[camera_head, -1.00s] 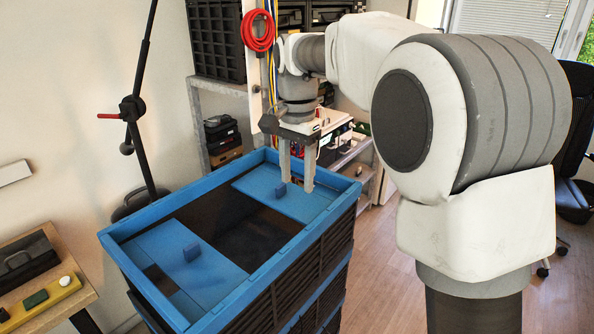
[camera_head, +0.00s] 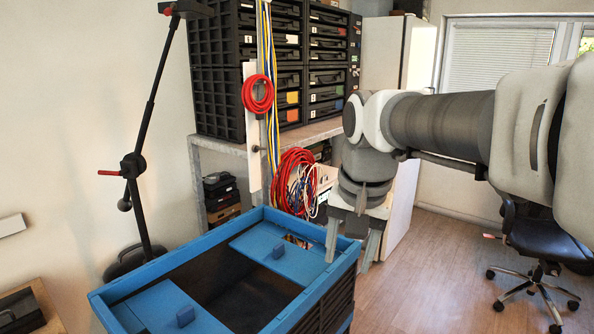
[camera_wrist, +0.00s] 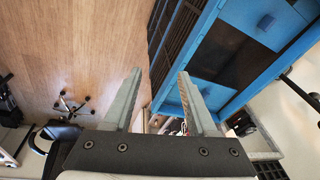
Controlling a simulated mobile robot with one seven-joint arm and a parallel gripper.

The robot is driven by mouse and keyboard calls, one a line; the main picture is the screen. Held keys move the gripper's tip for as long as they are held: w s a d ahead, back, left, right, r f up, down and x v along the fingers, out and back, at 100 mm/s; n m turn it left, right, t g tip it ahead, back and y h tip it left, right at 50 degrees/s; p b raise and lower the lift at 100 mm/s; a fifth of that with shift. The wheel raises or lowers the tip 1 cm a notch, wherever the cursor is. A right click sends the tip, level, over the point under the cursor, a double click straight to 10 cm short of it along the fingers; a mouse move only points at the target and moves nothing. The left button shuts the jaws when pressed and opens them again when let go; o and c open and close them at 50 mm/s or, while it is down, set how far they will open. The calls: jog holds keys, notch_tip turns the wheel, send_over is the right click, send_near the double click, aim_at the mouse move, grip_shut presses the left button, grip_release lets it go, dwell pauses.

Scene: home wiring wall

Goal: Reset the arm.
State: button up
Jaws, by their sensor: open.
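My gripper (camera_head: 350,245) hangs at the right edge of the blue-rimmed crate in the head view, its fingers pointing down. It is open with nothing between the fingers. In the wrist view the two fingers (camera_wrist: 159,100) stand apart, with wooden floor and the crate's dark side beyond them. My arm reaches in from the right with its forearm roughly level.
The crate (camera_head: 190,247) has two blue panels with small tabs and a dark opening between them. Behind it are a shelf of black drawers (camera_head: 328,75) and red cable coils (camera_head: 297,178). An office chair (camera_head: 545,240) stands right. Floor (camera_head: 440,270) between is clear.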

jog(key=s+d+f+n+t, duration=0.1)
jog(key=s+d+f+n, duration=0.1)
jog(key=s, duration=0.5)
jog(key=s+d+f+n+t, duration=0.2)
jog(key=s+d+f, duration=0.1)
jog(key=s, duration=0.4)
jog(key=shift+d+f, duration=0.4)
jog(key=shift+d, duration=0.05)
jog(key=shift+a, duration=0.15)
